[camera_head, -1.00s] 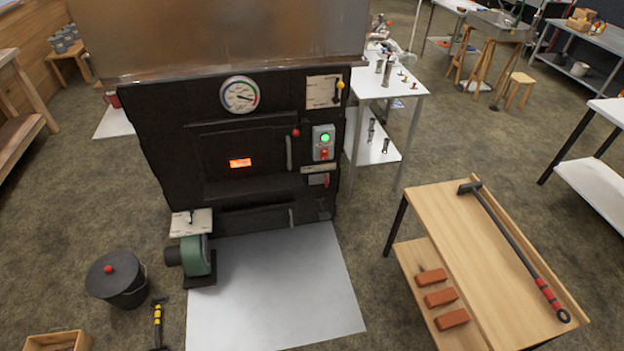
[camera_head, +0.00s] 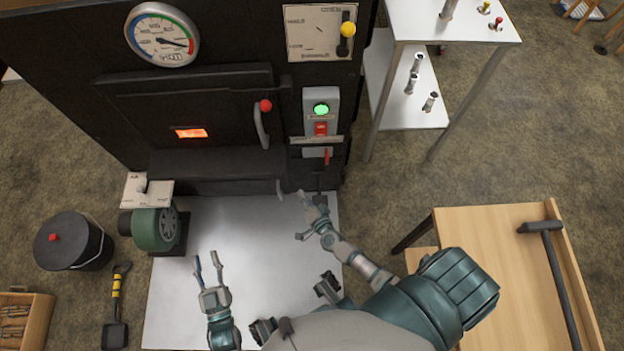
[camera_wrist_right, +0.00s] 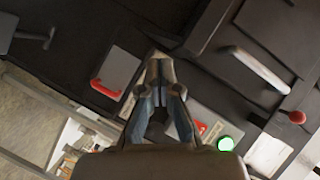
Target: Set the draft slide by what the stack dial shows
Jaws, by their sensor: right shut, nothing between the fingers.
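The stack dial (camera_head: 162,36) is a round white gauge on the black stove front. Its dark needle points right and slightly down, toward the red band. A pale marked plate (camera_head: 308,42) with a yellow-knobbed lever (camera_head: 347,30) is to its right. Lower down is a small plate with a red handle (camera_head: 326,156), also in the right wrist view (camera_wrist_right: 108,88). I cannot tell which is the draft slide. My right gripper (camera_head: 308,215) is shut and empty below the red handle; its fingers show in the wrist view (camera_wrist_right: 160,68). My left gripper (camera_head: 208,265) is open and empty above the pale floor sheet.
A switch box (camera_head: 320,110) has a lit green lamp. A red-knobbed door handle (camera_head: 263,125) juts from the stove front. A green blower (camera_head: 155,226) stands low left, near a lidded bucket (camera_head: 72,240). A wooden table (camera_head: 490,270) is at right.

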